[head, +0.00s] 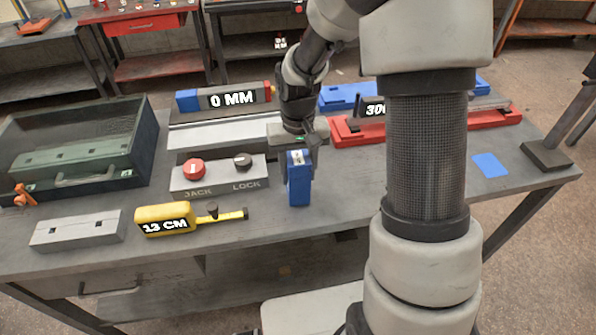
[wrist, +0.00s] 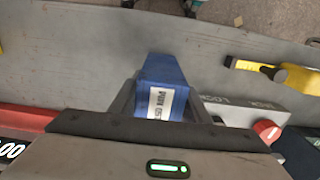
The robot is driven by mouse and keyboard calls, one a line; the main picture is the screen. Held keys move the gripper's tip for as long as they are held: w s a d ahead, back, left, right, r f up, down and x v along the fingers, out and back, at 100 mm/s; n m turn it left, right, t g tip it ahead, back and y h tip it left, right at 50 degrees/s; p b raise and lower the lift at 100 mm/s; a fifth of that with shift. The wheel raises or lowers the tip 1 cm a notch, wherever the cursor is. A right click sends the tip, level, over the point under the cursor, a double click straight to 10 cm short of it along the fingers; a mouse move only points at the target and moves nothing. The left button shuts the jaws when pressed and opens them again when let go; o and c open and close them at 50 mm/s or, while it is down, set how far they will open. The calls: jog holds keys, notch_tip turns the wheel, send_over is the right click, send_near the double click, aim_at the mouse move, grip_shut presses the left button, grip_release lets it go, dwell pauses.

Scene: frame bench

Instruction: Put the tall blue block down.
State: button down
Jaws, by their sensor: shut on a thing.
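The tall blue block (head: 299,185) is upright in the head view, with a white label near its top. My gripper (head: 300,148) is shut on its upper part, with a finger on each side. In the wrist view the blue block (wrist: 163,76) sits between the fingers of my gripper (wrist: 160,100), its label facing the camera. The block's lower end is over the grey bench (head: 340,200), near the front edge. I cannot tell whether its bottom touches the bench top.
A control box (head: 220,176) with JACK and LOCK knobs stands just left of the block. A yellow 13 CM tool (head: 165,217) and a grey bar (head: 78,231) lie further left. A red rail (head: 355,135) is behind, right. A flat blue patch (head: 490,165) lies on the right.

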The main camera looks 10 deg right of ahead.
jog(key=shift+f, duration=0.1)
jog(key=c, duration=1)
grip_release()
